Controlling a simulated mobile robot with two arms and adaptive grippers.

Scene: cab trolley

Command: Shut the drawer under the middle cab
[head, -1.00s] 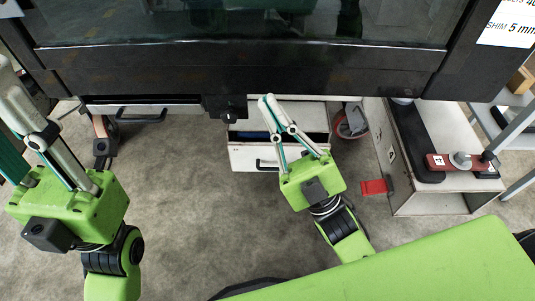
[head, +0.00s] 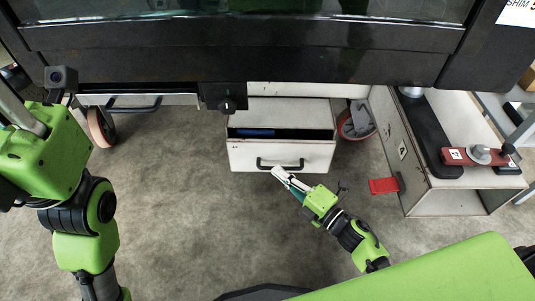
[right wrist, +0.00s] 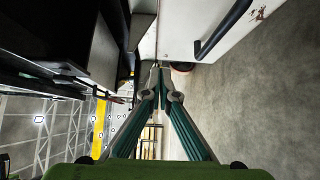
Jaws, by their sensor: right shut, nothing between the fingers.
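The drawer (head: 305,158) under the middle cab is pulled out, with its white front facing me and a black bar handle (head: 280,164) on it. A blue item (head: 255,132) lies inside. My right gripper (head: 277,172) is shut and empty, its fingertips just in front of the drawer front by the handle. The head view does not settle whether they touch. In the right wrist view the closed fingertips (right wrist: 157,70) lie beside the white front (right wrist: 185,22) and the handle (right wrist: 222,32). My left gripper is at the left edge, its fingertips not clearly visible.
A dark cab edge (head: 250,55) overhangs the drawer. Another handled drawer (head: 135,105) is at left, near an orange wheel (head: 101,127). On the right are another wheel (head: 357,122), a red tag (head: 384,185) and a white box (head: 450,203). The floor in front is clear.

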